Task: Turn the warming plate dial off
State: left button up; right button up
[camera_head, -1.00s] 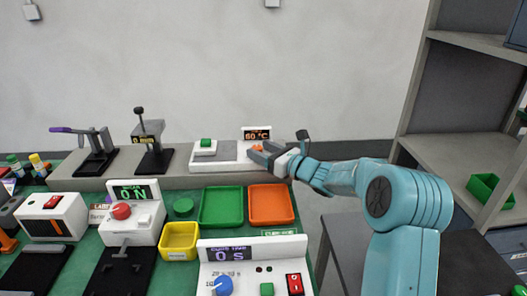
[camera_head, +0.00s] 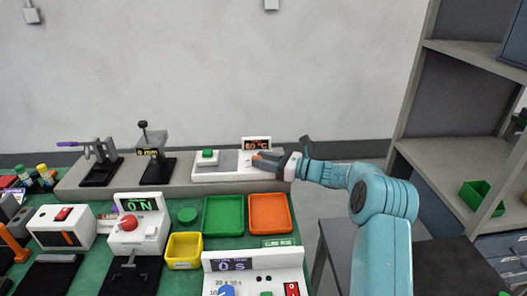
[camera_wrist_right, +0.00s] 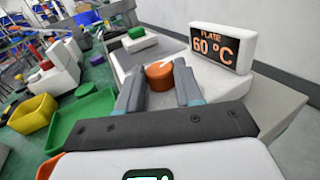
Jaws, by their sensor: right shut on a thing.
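The warming plate (camera_head: 228,174) is a white unit on the grey ledge at the back. Its display (camera_wrist_right: 221,46) reads PLATE 60 °C in orange in the right wrist view. The orange dial (camera_wrist_right: 159,75) sits on the unit in front of the display. My right gripper (camera_wrist_right: 159,84) has its two fingers on either side of the dial and is shut on it. In the head view my right gripper (camera_head: 267,160) reaches in from the right and hides most of the dial. My left gripper is in neither view.
A green block (camera_head: 207,154) sits on the left of the plate unit. Green (camera_head: 223,232) and orange (camera_head: 270,230) trays and a yellow bin (camera_head: 184,251) stand in front of the ledge. Other devices, including a box with a red button (camera_head: 129,222), stand left. Shelves (camera_head: 455,160) stand right.

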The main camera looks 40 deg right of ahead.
jog(key=shift+w+d+r+n+g+y+p, duration=0.15)
jog(key=shift+n+g+y+p, duration=0.35)
jog(key=shift+n+y, duration=0.3)
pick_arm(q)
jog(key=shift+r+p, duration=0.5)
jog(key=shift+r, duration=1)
pick_arm(e)
jog(key=shift+d+n+g+y, duration=0.1)
jog(key=shift+n+g+y, duration=0.6)
jog(key=shift+y, duration=0.5)
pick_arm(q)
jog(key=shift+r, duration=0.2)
pick_arm(e)
jog(key=shift+w+n+g+y, duration=0.1)
jog(key=shift+n+g+y, duration=0.3)
jog(key=o, duration=1)
jog(key=shift+o, duration=0.2)
jog(key=v, duration=0.6)
jog(key=shift+s+d+f, duration=0.2)
jog(key=shift+s+d, duration=0.05)
jog(key=shift+d, duration=0.05)
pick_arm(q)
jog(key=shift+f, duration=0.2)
pick_arm(e)
jog(key=shift+s+d+r, duration=0.1)
jog(key=shift+s+d, duration=0.15)
jog(key=shift+s, duration=0.1)
